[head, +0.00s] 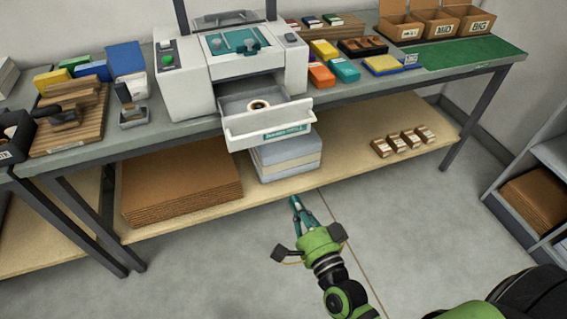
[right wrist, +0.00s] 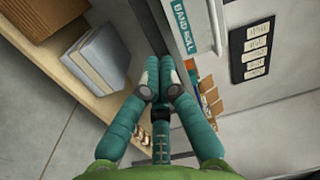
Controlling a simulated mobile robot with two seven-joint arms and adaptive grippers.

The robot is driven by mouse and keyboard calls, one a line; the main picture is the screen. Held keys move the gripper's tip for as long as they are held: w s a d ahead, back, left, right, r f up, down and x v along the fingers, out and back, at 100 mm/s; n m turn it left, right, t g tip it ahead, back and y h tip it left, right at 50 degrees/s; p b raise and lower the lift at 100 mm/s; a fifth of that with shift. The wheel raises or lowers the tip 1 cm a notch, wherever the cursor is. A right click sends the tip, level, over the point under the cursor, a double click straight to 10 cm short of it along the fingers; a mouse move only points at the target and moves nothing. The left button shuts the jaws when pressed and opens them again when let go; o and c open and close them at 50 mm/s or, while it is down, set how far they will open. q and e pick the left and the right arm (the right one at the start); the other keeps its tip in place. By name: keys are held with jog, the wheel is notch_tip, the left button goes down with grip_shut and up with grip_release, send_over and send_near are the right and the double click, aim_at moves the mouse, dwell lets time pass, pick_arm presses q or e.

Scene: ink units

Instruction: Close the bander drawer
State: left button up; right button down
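The bander (head: 230,60) is a white machine with teal parts on the grey workbench. Its drawer (head: 270,125) is pulled out toward me, and a small round roll (head: 258,104) lies inside. The drawer front has a teal label, readable as "BAND ROLL" in the right wrist view, where the drawer front (right wrist: 200,25) shows at the top. My right gripper (head: 295,203) is in front of and below the drawer, apart from it in the head view. Its teal fingers (right wrist: 168,72) meet at the tips with nothing seen between them. My left gripper is not in view.
A lower shelf (head: 350,170) holds a cardboard stack (head: 180,185), grey-white blocks (head: 287,158) and several small packs (head: 403,141). The workbench carries colored boxes (head: 342,70), a green mat (head: 460,55) and open bins (head: 435,24). A shelving unit (head: 540,190) stands at right. The floor before the bench is clear.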

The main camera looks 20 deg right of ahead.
notch_tip(320, 180, up, 6)
jog(key=f+m+t, duration=0.1)
jog(key=m+t, duration=0.1)
pick_arm(q)
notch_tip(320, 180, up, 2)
jog(key=p, duration=0.2)
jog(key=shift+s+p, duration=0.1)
jog(key=shift+p, duration=0.25)
pick_arm(e)
send_near(284, 118)
jog(key=shift+h, duration=0.4)
jog(key=w+a, duration=0.1)
jog(key=a, duration=0.1)
jog(key=w+a+r, duration=0.1)
jog(key=w, duration=0.1)
jog(key=shift+a+r, duration=0.1)
jog(key=shift+a, duration=0.3)
